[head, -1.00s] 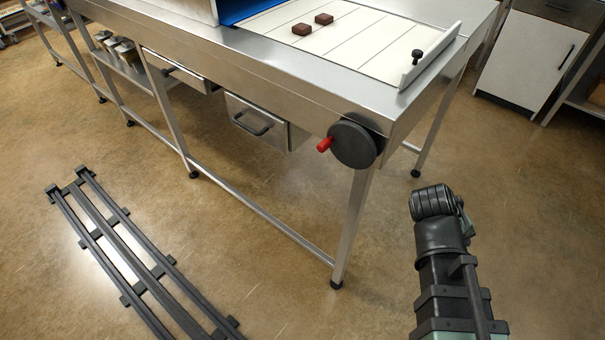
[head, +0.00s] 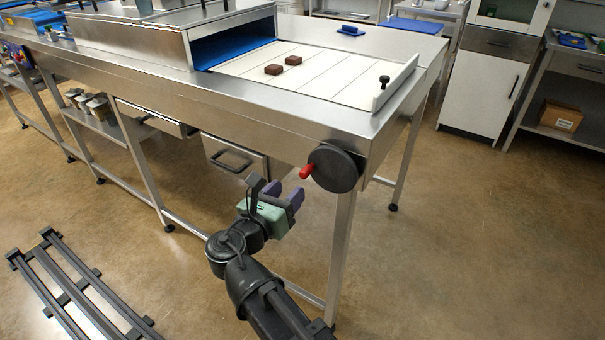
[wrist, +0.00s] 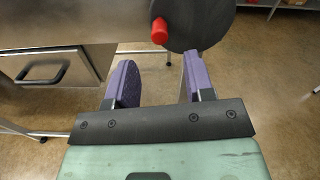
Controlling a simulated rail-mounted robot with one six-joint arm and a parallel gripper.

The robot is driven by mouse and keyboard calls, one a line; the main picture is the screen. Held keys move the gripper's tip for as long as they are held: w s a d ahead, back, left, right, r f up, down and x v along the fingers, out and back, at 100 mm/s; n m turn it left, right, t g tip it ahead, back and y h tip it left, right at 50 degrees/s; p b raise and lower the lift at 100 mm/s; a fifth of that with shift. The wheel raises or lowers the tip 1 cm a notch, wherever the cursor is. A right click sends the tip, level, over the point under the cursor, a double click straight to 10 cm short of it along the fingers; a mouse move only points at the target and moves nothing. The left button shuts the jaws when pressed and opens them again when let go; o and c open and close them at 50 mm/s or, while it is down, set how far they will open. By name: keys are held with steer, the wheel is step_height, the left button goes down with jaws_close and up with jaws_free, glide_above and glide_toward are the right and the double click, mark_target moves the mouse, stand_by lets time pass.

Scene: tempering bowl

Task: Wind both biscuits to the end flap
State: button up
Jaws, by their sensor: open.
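Two brown biscuits, one nearer (head: 273,69) and one farther (head: 293,60), lie apart on the white slatted belt (head: 330,75). The end flap (head: 396,84), a pale upright strip with a black knob (head: 384,79), stands at the belt's right end. A dark round handwheel (head: 336,168) with a red handle (head: 306,171) is on the table's front side; the red handle also shows in the wrist view (wrist: 159,31). My gripper (head: 284,191) has purple fingers, open and empty, below and left of the red handle, apart from it. In the wrist view the handle is beyond the fingertips (wrist: 158,75).
A steel tunnel with a blue opening (head: 235,52) covers the belt's left part. Drawers (head: 233,158) hang under the table left of the wheel. A table leg (head: 341,250) stands behind my arm. Floor rails (head: 75,290) lie at lower left. The floor at right is clear.

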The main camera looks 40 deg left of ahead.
mark_target(302, 175)
steer(key=w, duration=0.7)
steer(key=shift+w+a, duration=0.25)
steer(key=shift+w, duration=0.1)
steer(key=shift+c, duration=0.3)
jaws_close()
steer(key=shift+r+m, duration=0.15)
steer(key=shift+m, duration=0.15)
